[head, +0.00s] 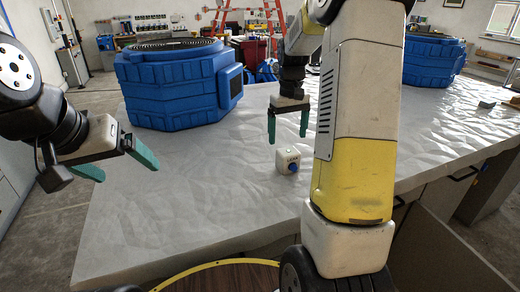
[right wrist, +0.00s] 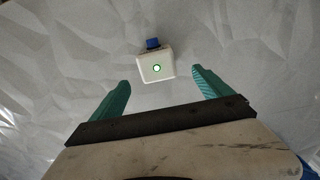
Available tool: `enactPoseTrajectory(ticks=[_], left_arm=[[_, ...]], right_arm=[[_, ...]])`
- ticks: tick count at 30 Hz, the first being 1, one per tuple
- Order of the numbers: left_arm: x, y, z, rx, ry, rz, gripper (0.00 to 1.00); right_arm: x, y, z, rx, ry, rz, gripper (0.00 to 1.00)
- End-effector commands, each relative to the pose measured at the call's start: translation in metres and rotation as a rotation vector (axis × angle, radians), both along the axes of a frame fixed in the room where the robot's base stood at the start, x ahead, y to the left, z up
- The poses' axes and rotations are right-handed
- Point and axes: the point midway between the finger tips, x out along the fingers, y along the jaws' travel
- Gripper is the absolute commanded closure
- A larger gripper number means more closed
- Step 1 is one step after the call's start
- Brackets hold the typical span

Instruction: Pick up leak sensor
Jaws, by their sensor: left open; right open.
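The leak sensor (head: 288,163) is a small white box with a blue round part on its side. It sits on the grey, crinkled tabletop (head: 200,190). My right gripper (head: 287,137) is open and empty, pointing down above the sensor and apart from it. In the right wrist view the sensor (right wrist: 156,66) shows a green-ringed light, beyond and between the open teal fingertips (right wrist: 162,76). My left gripper (head: 126,168) is open and empty over the table's left edge, well away from the sensor.
A large blue fan unit (head: 172,92) stands on the table behind and left of the sensor. Another blue unit (head: 432,62) stands at the back right. A small grey-green block (head: 487,104) lies at the far right. The tabletop around the sensor is clear.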

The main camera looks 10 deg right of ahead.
Motion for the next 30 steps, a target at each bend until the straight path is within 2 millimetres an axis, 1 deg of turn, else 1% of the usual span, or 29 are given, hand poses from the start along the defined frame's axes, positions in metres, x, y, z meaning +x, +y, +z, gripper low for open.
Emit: enactPoseTrajectory(ticks=[3,8,15,19,25,26,27,29,30], left_arm=[[0.0,0.0,0.0,0.0,0.0,0.0,0.11],[0.0,0.0,0.0,0.0,0.0,0.0,0.11],[0.0,0.0,0.0,0.0,0.0,0.0,0.11],[0.0,0.0,0.0,0.0,0.0,0.0,0.11],[0.0,0.0,0.0,0.0,0.0,0.0,0.11],[0.0,0.0,0.0,0.0,0.0,0.0,0.11],[0.0,0.0,0.0,0.0,0.0,0.0,0.11],[0.0,0.0,0.0,0.0,0.0,0.0,0.11],[0.0,0.0,0.0,0.0,0.0,0.0,0.11]], right_arm=[[-0.001,-0.001,-0.014,0.0,0.005,0.0,0.11],[-0.002,-0.002,-0.032,0.0,0.004,0.0,0.11],[-0.003,-0.005,-0.067,0.0,0.004,0.002,0.11],[-0.003,-0.005,-0.074,0.0,0.001,0.001,0.11],[-0.003,-0.005,-0.074,0.0,0.0,0.001,0.11],[-0.003,-0.005,-0.074,0.0,0.0,0.001,0.15],[-0.003,-0.005,-0.074,0.0,0.0,0.001,0.23],[-0.003,-0.005,-0.074,0.0,0.0,0.001,0.34],[-0.003,-0.005,-0.074,0.0,0.0,0.001,0.42]])
